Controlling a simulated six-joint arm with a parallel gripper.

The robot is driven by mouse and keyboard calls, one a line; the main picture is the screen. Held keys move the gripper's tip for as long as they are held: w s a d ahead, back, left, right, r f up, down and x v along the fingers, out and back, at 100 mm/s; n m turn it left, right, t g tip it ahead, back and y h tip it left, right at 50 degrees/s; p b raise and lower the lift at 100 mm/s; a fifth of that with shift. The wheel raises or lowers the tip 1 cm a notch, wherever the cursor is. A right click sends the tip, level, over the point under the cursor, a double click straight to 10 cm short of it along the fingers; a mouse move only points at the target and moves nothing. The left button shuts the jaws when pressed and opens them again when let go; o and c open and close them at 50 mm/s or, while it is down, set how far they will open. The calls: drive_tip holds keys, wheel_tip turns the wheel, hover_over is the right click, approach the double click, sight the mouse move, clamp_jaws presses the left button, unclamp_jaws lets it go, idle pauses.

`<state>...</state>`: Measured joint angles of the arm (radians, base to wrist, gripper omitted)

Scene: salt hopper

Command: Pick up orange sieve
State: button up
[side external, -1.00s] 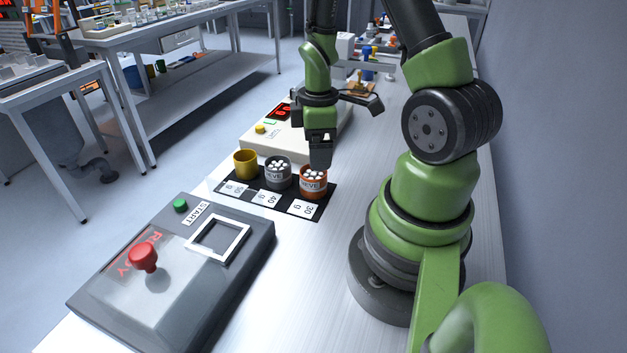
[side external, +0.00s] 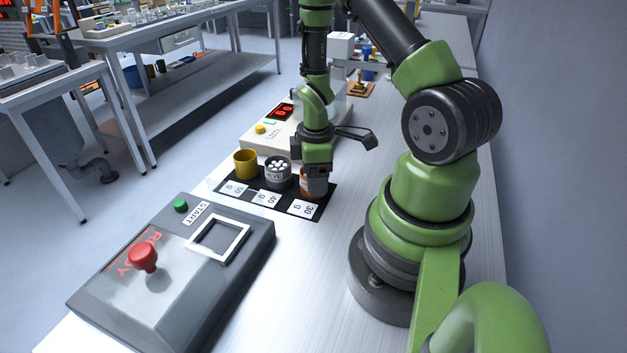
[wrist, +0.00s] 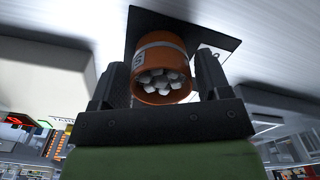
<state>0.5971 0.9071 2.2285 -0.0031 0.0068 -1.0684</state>
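The orange sieve (side external: 308,191) stands upright at the right end of a black mat (side external: 318,212), behind the card marked 30 g. My gripper (side external: 315,182) points down over it and hides much of it in the side view. In the wrist view the orange sieve (wrist: 161,55), holding several white lumps, sits between the two dark fingers of my gripper (wrist: 163,72). One finger is on each side, with only a narrow gap to its wall. The fingers look open; firm contact cannot be made out.
A grey sieve (side external: 278,176) with white lumps stands close to the left, and a yellow cup (side external: 245,164) beyond it. A white scale (side external: 262,140) is behind. A grey box (side external: 110,285) with a red knob and square frame is in front.

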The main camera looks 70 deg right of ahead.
drive_tip(key=c, duration=0.6)
